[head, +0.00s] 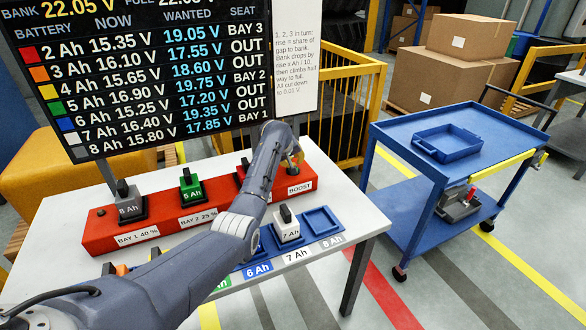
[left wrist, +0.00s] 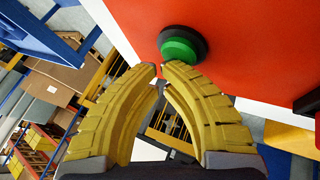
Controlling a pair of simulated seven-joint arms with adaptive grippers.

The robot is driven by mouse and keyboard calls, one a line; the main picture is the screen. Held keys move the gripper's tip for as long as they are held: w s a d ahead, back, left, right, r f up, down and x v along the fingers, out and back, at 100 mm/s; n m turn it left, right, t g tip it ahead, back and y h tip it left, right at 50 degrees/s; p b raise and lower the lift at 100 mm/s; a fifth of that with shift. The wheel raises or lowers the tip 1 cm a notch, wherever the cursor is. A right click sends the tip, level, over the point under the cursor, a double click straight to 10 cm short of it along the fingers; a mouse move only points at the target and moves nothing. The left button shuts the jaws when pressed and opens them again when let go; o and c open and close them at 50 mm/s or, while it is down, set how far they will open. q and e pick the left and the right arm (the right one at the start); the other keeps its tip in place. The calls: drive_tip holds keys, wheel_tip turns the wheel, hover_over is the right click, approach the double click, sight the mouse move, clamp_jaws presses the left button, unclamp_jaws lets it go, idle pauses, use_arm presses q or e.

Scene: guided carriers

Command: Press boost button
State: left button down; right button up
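The boost button is a green round cap (left wrist: 181,51) in a black ring on the red box in the left wrist view. In the head view, the red box (head: 165,238) stands on the white table with a BOOST label (head: 299,188) at its right end. My left gripper (head: 296,160) is above that end and largely hides the button there. In the left wrist view, its yellow fingertips (left wrist: 162,68) are brought together, empty, right at the edge of the green cap. I cannot tell whether they touch it. My right gripper is not in view.
Batteries stand on the box, including 8 Ah (head: 128,204) and 5 Ah (head: 190,187). A 7 Ah battery (head: 286,228) sits in a blue tray at the front. A display board (head: 140,80) rises behind. A blue cart (head: 490,150) stands at right, with clear floor between.

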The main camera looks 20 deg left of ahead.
use_arm(q)
drive_tip(key=shift+f, duration=0.25)
drive_tip(key=shift+r, duration=0.1)
idle(0.4)
drive_tip(key=shift+r, duration=0.9)
drive_tip(key=shift+r, duration=2.5)
idle(0.8)
